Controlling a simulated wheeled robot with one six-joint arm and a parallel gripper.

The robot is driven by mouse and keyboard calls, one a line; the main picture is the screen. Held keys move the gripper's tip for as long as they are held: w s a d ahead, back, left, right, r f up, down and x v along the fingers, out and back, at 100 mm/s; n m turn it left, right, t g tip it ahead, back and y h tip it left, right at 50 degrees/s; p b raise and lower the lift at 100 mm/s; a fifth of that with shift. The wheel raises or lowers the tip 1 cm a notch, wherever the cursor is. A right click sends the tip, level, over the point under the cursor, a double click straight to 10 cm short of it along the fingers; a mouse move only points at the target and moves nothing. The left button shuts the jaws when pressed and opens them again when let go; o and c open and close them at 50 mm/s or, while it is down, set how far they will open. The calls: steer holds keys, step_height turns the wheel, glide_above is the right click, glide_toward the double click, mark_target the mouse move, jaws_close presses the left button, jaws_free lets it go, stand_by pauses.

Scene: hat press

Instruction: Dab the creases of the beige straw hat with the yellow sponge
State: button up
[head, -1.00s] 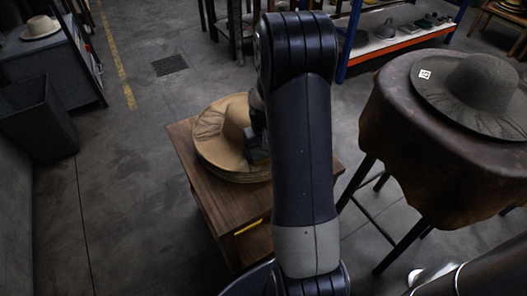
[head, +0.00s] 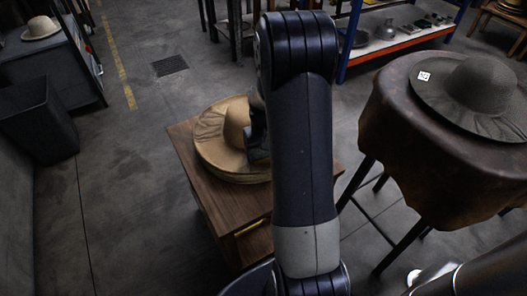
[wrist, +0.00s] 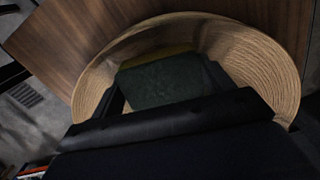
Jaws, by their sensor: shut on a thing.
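The beige straw hat (head: 211,142) lies on a wooden cabinet, its brim around a raised crown. It fills much of the wrist view (wrist: 267,70). My gripper (head: 259,150) is over the right side of the hat, partly hidden behind my arm in the head view. In the wrist view it is shut on the sponge (wrist: 160,82), which shows a dark green face and a yellow strip along its far edge. The sponge is over the hat; whether it touches the straw I cannot tell.
The wooden cabinet (head: 229,205) has a yellow drawer handle (head: 248,228). To the right, a dark grey hat (head: 480,95) lies on a leather-draped stand (head: 410,140). A dark bin (head: 40,122) and open floor are at left.

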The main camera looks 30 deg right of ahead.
step_height(320, 180, up, 13)
steer(key=p, duration=0.9)
stand_by(0.7)
